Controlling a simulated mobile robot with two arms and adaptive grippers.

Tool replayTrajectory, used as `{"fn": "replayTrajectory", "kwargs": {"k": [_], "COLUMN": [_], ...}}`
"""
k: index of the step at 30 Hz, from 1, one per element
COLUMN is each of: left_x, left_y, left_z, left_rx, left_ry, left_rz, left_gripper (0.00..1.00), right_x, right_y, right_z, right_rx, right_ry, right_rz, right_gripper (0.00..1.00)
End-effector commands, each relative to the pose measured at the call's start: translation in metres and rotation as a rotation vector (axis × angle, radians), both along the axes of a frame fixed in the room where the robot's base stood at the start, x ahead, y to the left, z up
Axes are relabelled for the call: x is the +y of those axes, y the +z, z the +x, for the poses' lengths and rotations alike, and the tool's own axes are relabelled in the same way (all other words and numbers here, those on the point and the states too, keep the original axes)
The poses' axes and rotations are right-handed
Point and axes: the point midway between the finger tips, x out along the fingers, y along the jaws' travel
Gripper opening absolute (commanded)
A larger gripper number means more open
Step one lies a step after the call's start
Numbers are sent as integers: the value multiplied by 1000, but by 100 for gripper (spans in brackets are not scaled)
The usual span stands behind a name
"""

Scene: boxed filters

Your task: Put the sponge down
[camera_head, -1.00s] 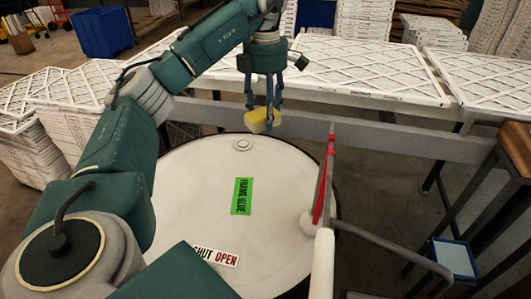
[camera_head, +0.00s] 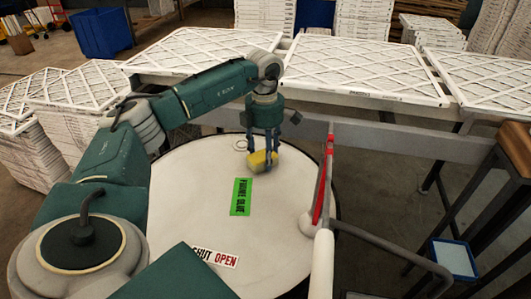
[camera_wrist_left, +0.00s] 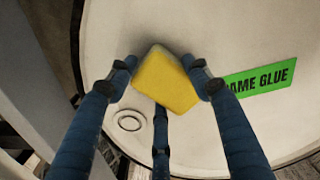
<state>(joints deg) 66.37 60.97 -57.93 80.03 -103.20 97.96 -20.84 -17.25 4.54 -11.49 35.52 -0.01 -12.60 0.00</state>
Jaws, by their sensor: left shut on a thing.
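The yellow sponge (camera_head: 262,160) is in my left gripper (camera_head: 263,155), low over the white drum top (camera_head: 190,200), up and to the right of the green label. In the left wrist view, the fingers (camera_wrist_left: 165,85) are shut around the sponge (camera_wrist_left: 165,82), which sits tilted between them. I cannot tell whether the sponge touches the drum top. My right gripper is not in view.
The drum top carries a green "FRAME GLUE" label (camera_head: 241,197), a round cap (camera_head: 240,145) and a "SHUT OPEN" sign (camera_head: 215,257). A red-edged upright lever (camera_head: 324,185) stands at its right. White framed filters (camera_head: 360,68) lie behind a grey rail.

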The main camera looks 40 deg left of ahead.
Motion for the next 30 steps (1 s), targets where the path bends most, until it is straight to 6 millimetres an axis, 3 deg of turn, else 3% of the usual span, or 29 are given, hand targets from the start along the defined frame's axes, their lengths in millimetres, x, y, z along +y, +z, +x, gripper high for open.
{"fn": "replayTrajectory", "kwargs": {"k": [7,8,10,22,30], "left_x": [0,0,0,0,0], "left_y": [-4,-3,-2,5,56], "left_z": [0,0,0,1,1], "left_rx": [0,0,0,-4,-7], "left_ry": [0,0,0,0,-1], "left_rz": [0,0,0,0,0], "left_gripper": [17,56,69,69,69], "right_x": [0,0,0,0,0], "right_y": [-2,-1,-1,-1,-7], "right_z": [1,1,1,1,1], "right_rx": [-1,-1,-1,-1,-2], "right_ry": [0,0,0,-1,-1], "right_rz": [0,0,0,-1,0], "right_gripper": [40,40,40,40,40]}}
